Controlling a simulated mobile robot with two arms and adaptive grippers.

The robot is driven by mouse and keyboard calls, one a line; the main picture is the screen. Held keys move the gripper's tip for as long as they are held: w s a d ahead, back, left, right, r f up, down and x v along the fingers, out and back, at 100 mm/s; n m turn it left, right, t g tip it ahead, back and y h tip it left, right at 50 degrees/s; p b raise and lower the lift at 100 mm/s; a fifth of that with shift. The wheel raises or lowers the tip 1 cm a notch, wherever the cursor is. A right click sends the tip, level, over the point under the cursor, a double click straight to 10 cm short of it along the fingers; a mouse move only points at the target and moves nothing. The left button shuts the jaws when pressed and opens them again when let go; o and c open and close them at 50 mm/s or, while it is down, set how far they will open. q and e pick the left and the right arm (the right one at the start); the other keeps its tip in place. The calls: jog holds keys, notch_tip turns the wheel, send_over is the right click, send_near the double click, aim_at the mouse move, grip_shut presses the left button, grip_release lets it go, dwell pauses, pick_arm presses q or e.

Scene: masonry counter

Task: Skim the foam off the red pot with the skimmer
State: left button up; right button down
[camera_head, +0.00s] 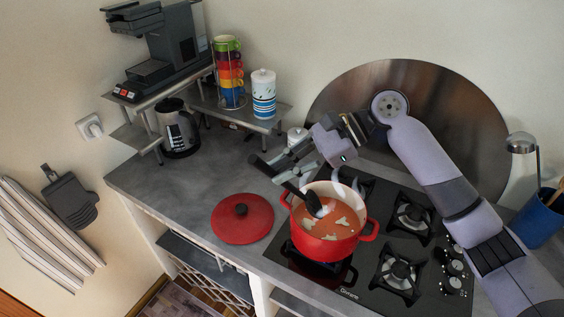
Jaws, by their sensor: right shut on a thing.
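The red pot (318,250) stands on the front left burner of the black hob. It holds orange-brown soup with pale foam patches (343,222) on the surface. My right gripper (274,173) reaches in from the right, above the pot's back left rim, and is shut on the skimmer (304,198). The skimmer's dark shaft slants down into the pot, and its head is at the soup near the back; I cannot tell how deep it is. My left gripper is not in view.
A red lid (242,218) lies on the counter left of the pot. A blue utensil holder (538,222) with a ladle stands at the right. A kettle (178,130) and a shelf with cups (229,75) and a canister (263,95) are at the back left. The counter's left part is clear.

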aim_at(306, 198)
jog(key=shift+w+d+f+b, duration=0.1)
jog(key=shift+w+d+f, duration=0.35)
jog(key=shift+d+f, duration=0.75)
jog(key=shift+w+d+f+b, duration=0.1)
jog(key=shift+w+d+f, duration=0.45)
jog(key=shift+f, duration=1.1)
jog(key=shift+w+d+f+b, duration=0.1)
jog(key=shift+w+d+f, duration=0.25)
jog(key=shift+d+f, duration=0.85)
jog(key=shift+a+f, duration=0.25)
jog(key=shift+s+d, duration=0.1)
